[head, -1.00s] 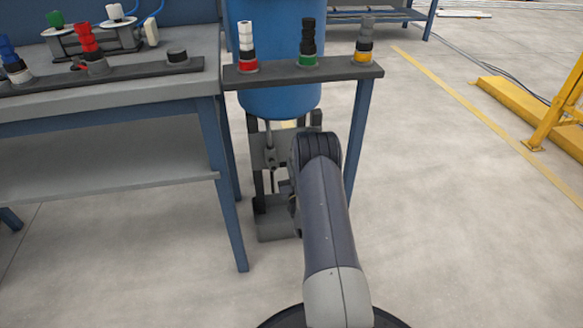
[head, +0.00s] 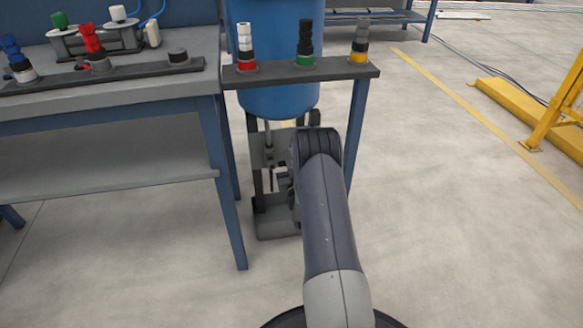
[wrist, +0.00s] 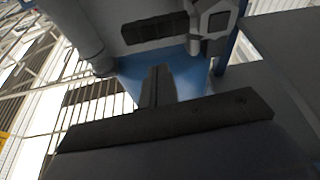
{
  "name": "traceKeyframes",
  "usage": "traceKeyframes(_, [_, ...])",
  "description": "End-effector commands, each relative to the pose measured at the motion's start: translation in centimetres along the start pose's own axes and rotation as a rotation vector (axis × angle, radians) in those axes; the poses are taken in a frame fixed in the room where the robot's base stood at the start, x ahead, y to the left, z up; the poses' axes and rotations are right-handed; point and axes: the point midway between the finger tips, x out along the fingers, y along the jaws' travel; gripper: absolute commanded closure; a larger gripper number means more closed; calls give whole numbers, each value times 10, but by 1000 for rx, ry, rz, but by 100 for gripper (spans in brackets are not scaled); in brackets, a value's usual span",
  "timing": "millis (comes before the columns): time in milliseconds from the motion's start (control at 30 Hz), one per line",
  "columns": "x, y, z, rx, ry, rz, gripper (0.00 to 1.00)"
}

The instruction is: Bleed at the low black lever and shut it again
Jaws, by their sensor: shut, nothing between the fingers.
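A blue tank (head: 280,95) stands behind the narrow stand. Beneath it, a vertical pipe (head: 268,140) runs down to a grey bracket and base. My arm covers part of this area in the head view, and I cannot pick out the black lever there. In the wrist view, a dark slotted bar (wrist: 155,28), which may be the lever, lies beyond my fingers beside a grey hexagonal fitting (wrist: 216,20). My gripper (wrist: 158,72) is shut and empty. Its fingertips appear below the dark bar with a gap between them in the picture. I cannot judge the depth.
A workbench (head: 110,95) with coloured fittings stands at left, its leg near my arm. A narrow stand (head: 300,73) carries red, green and yellow-based pipe stacks above the valve area. A yellow barrier (head: 545,115) is at far right. The floor between is clear.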

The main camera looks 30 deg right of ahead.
Motion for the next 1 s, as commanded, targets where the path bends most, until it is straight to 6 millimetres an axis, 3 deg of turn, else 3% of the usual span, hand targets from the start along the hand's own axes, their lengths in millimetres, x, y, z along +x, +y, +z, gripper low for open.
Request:
traceKeyframes(33, [12,-1,-13,0,7,-1,100])
traceKeyframes(200, [-37,-1,-8,0,-8,0,100])
traceKeyframes(500, [-86,-3,-7,0,-3,0,100])
traceKeyframes(1000, [-92,-4,-6,0,1,0,100])
